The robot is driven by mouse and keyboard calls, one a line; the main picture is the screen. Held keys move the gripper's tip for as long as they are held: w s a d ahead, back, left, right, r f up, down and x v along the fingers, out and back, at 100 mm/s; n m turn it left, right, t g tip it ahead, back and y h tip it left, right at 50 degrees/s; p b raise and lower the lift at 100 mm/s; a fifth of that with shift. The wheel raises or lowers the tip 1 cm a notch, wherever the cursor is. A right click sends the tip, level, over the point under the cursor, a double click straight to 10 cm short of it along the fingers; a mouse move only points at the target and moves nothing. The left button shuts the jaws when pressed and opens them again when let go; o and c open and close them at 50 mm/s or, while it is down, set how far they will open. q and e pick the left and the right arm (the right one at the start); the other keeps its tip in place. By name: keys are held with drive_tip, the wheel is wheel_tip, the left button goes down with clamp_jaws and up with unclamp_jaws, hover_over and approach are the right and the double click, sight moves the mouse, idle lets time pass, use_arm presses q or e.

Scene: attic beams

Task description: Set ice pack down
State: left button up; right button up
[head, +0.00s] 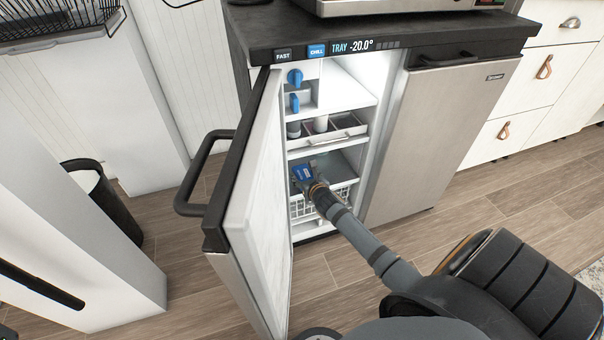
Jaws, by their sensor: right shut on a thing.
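The ice pack (303,172) is a small blue thing with a pale mark, inside the open freezer cabinet (285,238). My right gripper (312,184) reaches in from the lower right and is shut on the ice pack. It holds it near the middle shelf (345,183), above or in front of a white wire basket (341,196). I cannot tell whether the pack touches the shelf. The fingertips are small and partly hidden.
The freezer door (252,170) stands open to the left of my right arm. A closed steel door (433,135) is on the right. Above the pack is a shelf tray with containers (340,132). A dark bin (112,205) stands at left.

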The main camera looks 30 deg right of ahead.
drive_tip(key=b+x, duration=0.1)
drive_tip(key=x, duration=0.1)
drive_tip(key=shift+w+d+b, duration=0.1)
drive_tip(key=shift+w+b, duration=0.2)
drive_tip(key=shift+w, duration=0.05)
drive_tip(key=shift+r, duration=0.25)
drive_tip(key=o, duration=1.4)
drive_tip(key=shift+s, duration=0.1)
drive_tip(key=shift+o, duration=0.2)
